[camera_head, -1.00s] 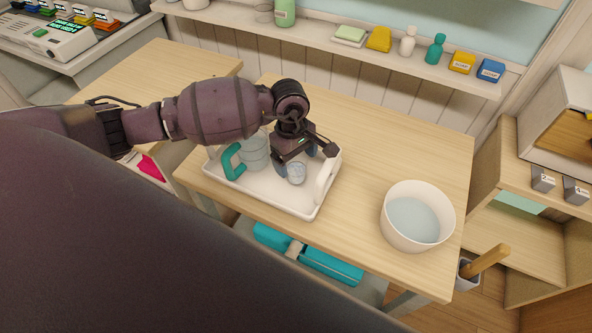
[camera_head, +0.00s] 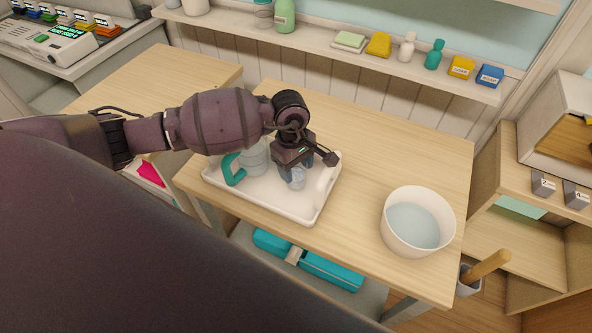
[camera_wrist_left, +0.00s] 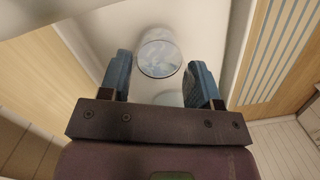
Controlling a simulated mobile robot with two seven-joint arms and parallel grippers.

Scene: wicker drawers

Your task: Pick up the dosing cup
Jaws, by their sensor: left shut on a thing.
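The dosing cup (camera_head: 298,181) is a small clear cup at the right part of the white tray (camera_head: 262,201), partly hidden by my left gripper. My left gripper (camera_head: 299,172) points down over the tray with its blue fingers on either side of the cup, shut on it. In the left wrist view the cup's round rim (camera_wrist_left: 160,54) shows between the two fingers (camera_wrist_left: 160,72). I cannot tell whether the cup touches the tray. My right gripper is not in view.
A white bowl of water (camera_head: 418,222) stands further right on the wooden table (camera_head: 385,150). The table behind the tray is clear.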

